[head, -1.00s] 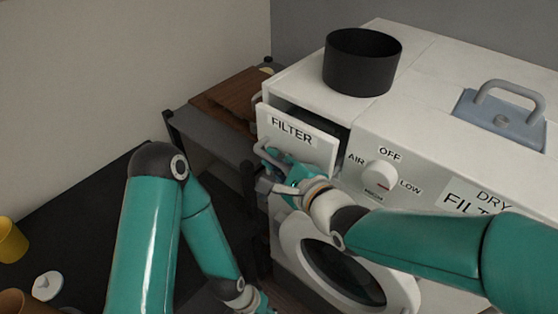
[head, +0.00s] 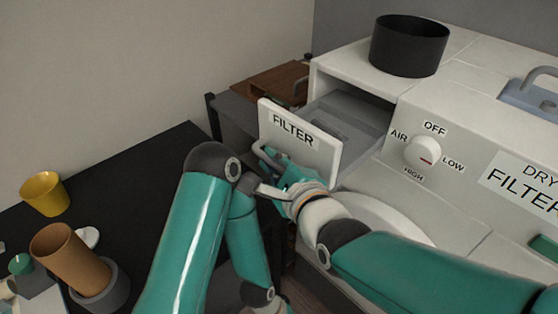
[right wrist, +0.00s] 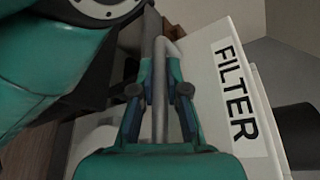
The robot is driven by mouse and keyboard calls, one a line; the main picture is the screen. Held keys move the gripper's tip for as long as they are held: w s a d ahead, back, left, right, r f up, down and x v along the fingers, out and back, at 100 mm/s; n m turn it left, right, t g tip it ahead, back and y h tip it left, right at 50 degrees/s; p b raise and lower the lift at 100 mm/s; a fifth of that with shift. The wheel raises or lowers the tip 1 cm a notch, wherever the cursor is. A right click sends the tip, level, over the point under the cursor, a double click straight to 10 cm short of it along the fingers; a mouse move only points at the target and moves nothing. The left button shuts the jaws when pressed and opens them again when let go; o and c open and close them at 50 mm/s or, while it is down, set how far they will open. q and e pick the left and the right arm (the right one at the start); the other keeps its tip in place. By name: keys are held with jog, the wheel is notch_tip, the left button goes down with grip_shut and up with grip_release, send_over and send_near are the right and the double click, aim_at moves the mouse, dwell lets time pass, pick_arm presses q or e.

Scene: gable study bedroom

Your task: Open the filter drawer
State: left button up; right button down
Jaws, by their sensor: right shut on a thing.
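The filter drawer (head: 300,139), a white front labelled FILTER, stands well out of the white dryer (head: 490,130), its grey inside showing. It also shows in the right wrist view (right wrist: 205,75). My right gripper (head: 272,172) is shut on the grey bar handle (head: 267,153) of the drawer. In the right wrist view, the handle (right wrist: 160,115) runs between the two fingers of my right gripper (right wrist: 160,92). My left arm reaches down in front, and its gripper is almost wholly cut off by the lower edge of the head view.
A black pot (head: 409,47) stands on the dryer top. A dial (head: 422,152) is right of the drawer opening. A black table (head: 120,180) at left holds a yellow cup (head: 45,193) and a brown cylinder (head: 70,255). My left arm is close beside the drawer front.

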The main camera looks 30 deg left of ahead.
jog(key=shift+s+f, duration=0.1)
jog(key=shift+f, duration=0.1)
jog(key=c, duration=1.2)
grip_release()
jog(key=shift+r, duration=0.1)
jog(key=v, duration=1.2)
